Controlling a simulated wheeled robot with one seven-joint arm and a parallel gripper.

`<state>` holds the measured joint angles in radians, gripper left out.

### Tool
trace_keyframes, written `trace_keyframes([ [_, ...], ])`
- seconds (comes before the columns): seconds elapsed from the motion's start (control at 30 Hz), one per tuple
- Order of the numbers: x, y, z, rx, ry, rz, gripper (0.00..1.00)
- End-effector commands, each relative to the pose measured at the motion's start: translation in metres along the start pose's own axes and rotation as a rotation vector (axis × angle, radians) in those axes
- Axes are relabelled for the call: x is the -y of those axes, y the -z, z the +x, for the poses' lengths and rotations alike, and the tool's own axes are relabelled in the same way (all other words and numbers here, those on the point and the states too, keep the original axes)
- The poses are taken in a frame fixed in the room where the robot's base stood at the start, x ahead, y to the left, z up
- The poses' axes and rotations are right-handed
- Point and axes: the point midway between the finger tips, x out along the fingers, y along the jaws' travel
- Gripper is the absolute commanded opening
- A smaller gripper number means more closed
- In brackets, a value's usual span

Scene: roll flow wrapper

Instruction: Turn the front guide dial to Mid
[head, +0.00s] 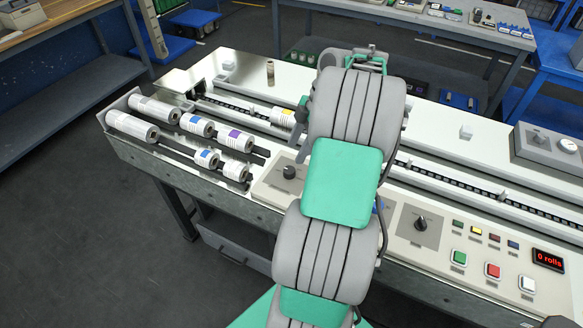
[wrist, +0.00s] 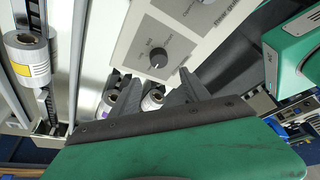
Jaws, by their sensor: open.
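A black dial (head: 289,172) sits on a beige panel (head: 262,188) at the front of the machine, left of my arm. A second black dial (head: 420,223) sits on a grey plate to the right of my arm. In the wrist view a black dial (wrist: 158,58) with small printed marks around it lies just beyond my gripper (wrist: 155,95). I cannot read its setting or tell for sure which dial is the front guide one. My gripper is open and empty, its fingers apart and not touching the dial. In the head view my arm hides the fingers.
White rolls (head: 235,141) lie in a rack at the left. A roll with a yellow label (wrist: 28,60) is on the conveyor. Coloured buttons (head: 493,270) and a red counter display (head: 548,259) are at the right. A grey box with a gauge (head: 568,145) stands behind.

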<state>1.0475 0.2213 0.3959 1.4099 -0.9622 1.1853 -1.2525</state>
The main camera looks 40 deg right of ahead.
Motion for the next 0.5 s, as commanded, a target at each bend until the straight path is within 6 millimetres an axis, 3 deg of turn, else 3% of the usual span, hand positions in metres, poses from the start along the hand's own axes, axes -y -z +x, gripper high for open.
trace_keyframes([
  [0.07, 0.001, -0.012, 0.003, -0.009, 0.0, -0.032, 0.55],
  [0.5, 0.001, -0.011, 0.071, -0.008, 0.0, -0.035, 0.55],
])
